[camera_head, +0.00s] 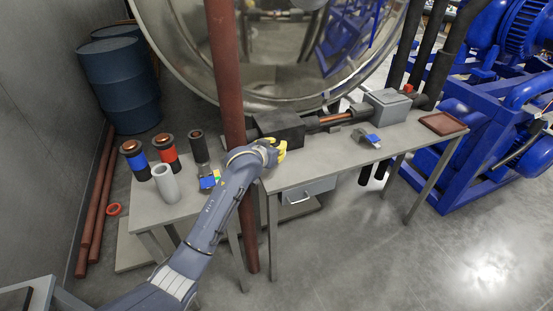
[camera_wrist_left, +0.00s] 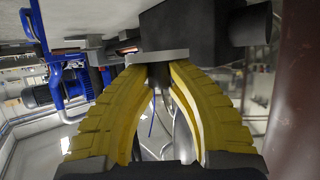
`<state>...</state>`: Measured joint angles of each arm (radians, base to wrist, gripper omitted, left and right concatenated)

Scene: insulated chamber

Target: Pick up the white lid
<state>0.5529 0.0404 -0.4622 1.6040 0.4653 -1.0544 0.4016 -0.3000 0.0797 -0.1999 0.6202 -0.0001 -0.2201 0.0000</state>
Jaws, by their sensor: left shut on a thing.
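My left gripper (camera_head: 279,151) reaches over the near edge of the right table, beside the dark box. In the left wrist view, its yellow fingers (camera_wrist_left: 158,72) come together at the tips on a thin, pale grey-white piece, which I take to be the white lid (camera_wrist_left: 157,57). The lid shows nearly edge-on, next to the dark box (camera_wrist_left: 190,25). In the head view the lid is hidden by the hand. My right gripper is in neither view.
A rust-red vertical pipe (camera_head: 226,75) stands close beside my left arm. The dark box (camera_head: 281,127) sits just behind the hand. A grey box (camera_head: 387,105) and a brown tray (camera_head: 443,124) are farther right. Several cylinders, including a white one (camera_head: 165,183), stand on the left table.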

